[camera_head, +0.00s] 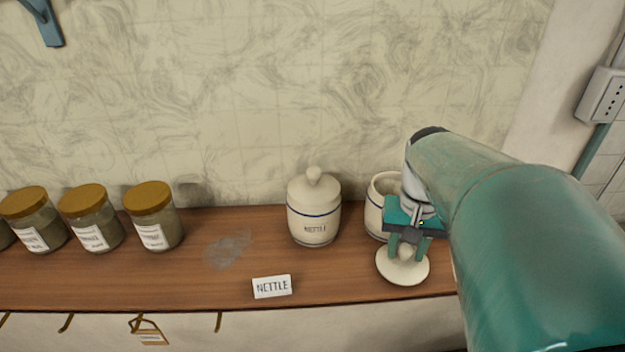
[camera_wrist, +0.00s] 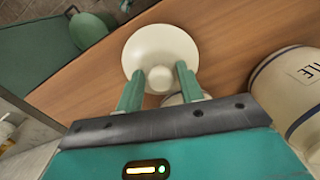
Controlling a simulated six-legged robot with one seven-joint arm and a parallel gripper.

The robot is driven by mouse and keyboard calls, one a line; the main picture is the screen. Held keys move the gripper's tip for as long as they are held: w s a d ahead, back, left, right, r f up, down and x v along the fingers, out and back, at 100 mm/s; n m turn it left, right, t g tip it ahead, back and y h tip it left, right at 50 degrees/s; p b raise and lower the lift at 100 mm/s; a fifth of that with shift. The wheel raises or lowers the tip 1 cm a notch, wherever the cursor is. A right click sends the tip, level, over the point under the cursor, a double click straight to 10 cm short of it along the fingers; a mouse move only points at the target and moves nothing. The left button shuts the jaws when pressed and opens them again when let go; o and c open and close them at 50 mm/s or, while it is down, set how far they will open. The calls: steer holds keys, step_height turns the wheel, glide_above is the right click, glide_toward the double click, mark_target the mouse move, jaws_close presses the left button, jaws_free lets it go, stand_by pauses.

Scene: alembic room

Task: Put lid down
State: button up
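A cream lid (camera_head: 402,272) with a round knob is near the front of the wooden shelf, below the open jar at the right. It appears level and seems to rest on the wood, though I cannot see its underside. In the wrist view the lid (camera_wrist: 163,45) shows whole, knob towards me. My gripper (camera_head: 408,249) comes down from above with a finger on each side of the knob. In the wrist view my gripper (camera_wrist: 160,72) shows thin gaps between fingers and knob, so it looks open. The open cream jar (camera_head: 376,207) is partly hidden behind my gripper.
A lidded cream jar (camera_head: 313,215) marked NETTLE stands left of the open jar. A NETTLE card (camera_head: 272,287) lies at the front of the shelf (camera_head: 200,285). Several brown-lidded glass jars (camera_head: 152,220) stand at the left. The wood between is free, with a grey smudge.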

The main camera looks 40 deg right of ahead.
mark_target(406, 247)
steer(key=shift+o, duration=0.8)
step_height(406, 247, up, 12)
steer(key=w+a+f+n+t, duration=0.2)
steer(key=a+f+n, duration=0.1)
steer(key=a, duration=0.5)
steer(key=w+a+f+n+t, duration=0.1)
steer(key=w+a+f+n, duration=0.1)
steer(key=a, duration=0.6)
steer(key=w+a+f+n+t, duration=0.2)
steer(key=a+f+n, duration=0.1)
steer(key=a, duration=0.6)
steer(key=shift+w+f+n+t, duration=0.3)
steer(key=shift+w+f+n, duration=0.1)
steer(key=shift+n, duration=0.2)
